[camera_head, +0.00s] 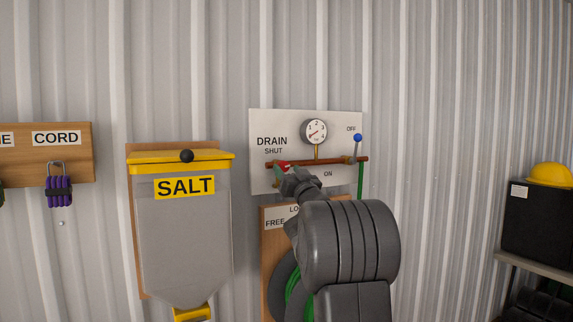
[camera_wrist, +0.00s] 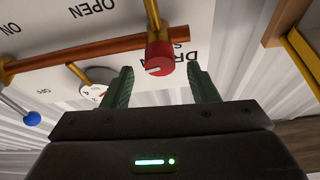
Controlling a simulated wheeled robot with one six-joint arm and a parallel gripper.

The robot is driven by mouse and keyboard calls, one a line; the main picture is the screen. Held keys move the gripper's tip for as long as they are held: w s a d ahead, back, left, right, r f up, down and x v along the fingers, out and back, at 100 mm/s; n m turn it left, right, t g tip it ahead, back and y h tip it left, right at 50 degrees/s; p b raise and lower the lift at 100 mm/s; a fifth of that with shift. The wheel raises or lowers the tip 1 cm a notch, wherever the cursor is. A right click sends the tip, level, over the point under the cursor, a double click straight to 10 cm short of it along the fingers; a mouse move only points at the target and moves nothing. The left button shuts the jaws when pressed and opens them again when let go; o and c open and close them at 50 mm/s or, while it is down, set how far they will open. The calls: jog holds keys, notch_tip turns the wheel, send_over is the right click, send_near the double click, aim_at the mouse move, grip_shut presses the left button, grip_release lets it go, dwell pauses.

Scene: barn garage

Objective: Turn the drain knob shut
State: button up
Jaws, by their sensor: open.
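The red drain knob (camera_head: 284,165) sits at the left end of a copper pipe on a white wall panel, below the words DRAIN and SHUT. In the wrist view the round red knob (camera_wrist: 160,60) shows a short white mark on its face, and the panel's lettering appears upside down, with OPEN on the opposite side of the pipe from DRAIN. My gripper (camera_wrist: 161,84) is open, its two green fingers pointing at the knob, one toward each side of it. The knob appears just beyond the fingertips; contact is not visible. In the head view my arm hides the area below the knob.
A pressure gauge (camera_head: 314,131) and a blue-tipped lever (camera_head: 358,139) share the panel (camera_head: 262,122). A salt bin (camera_head: 180,225) hangs to the left, a hose (camera_head: 293,290) below. A shelf with a black box (camera_head: 535,220) and yellow helmet (camera_head: 550,175) stands right.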

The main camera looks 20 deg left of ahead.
jog(key=shift+x, duration=0.9)
jog(key=c, duration=1)
jog(key=shift+o, duration=0.2)
